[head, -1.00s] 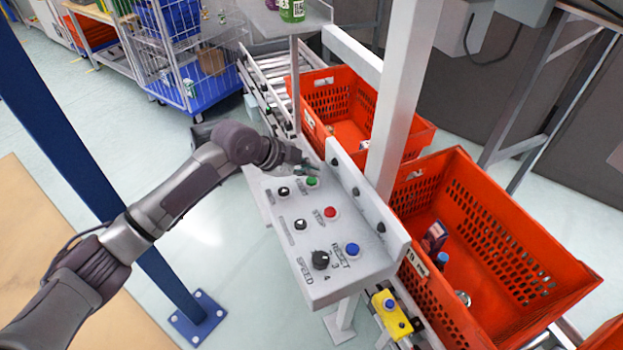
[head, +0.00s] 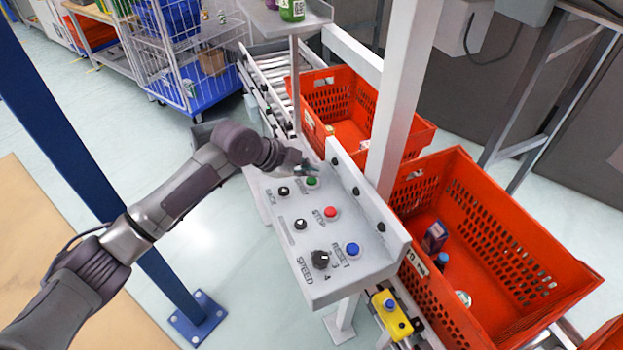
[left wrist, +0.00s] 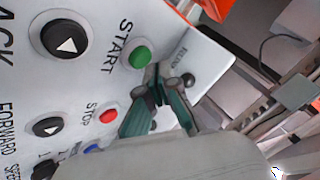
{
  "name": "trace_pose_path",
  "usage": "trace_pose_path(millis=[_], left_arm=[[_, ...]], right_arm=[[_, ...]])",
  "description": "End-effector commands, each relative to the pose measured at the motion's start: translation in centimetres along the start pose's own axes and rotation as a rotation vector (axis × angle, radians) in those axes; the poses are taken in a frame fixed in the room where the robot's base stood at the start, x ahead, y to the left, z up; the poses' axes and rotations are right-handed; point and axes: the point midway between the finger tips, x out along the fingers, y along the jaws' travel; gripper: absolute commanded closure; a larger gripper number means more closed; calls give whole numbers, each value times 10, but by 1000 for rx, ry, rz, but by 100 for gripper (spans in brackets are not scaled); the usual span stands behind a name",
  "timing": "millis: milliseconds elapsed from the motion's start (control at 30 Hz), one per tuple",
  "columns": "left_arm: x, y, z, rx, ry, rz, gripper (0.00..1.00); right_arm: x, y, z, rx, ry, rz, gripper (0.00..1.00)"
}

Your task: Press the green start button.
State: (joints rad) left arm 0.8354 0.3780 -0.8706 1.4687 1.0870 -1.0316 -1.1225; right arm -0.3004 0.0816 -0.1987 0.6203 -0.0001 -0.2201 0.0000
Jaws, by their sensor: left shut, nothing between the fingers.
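The green start button (head: 312,181) sits at the far end of the grey control panel (head: 322,283). In the left wrist view the green button (left wrist: 138,57) is beside the START label, uncovered. My left gripper (head: 304,170) is shut and empty, just beyond the button in the head view. In the left wrist view its fingertips (left wrist: 158,84) are close to the button, below and right of it. I cannot tell whether they touch the panel. My right gripper is not in view.
The panel also has a red stop button (head: 331,212), a blue reset button (head: 352,250) and black knobs, including a speed knob (head: 320,259). A raised back plate (head: 366,200) edges the panel. An orange tote (head: 520,225) stands to the right, and a blue post (head: 95,160) to the left.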

Motion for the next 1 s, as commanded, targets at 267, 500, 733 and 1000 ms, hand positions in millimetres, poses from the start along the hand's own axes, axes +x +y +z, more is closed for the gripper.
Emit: trace_pose_path(millis=[267, 500, 733, 1000], left_arm=[[3, 2, 2, 0, 0, 0, 100], [4, 3, 2, 0, 0, 0, 100], [6, 4, 4, 0, 0, 0, 100], [8, 6, 6, 0, 0, 0, 100]], right_arm=[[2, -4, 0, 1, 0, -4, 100], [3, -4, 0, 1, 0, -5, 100], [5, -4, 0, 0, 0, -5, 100], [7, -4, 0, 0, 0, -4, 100]])
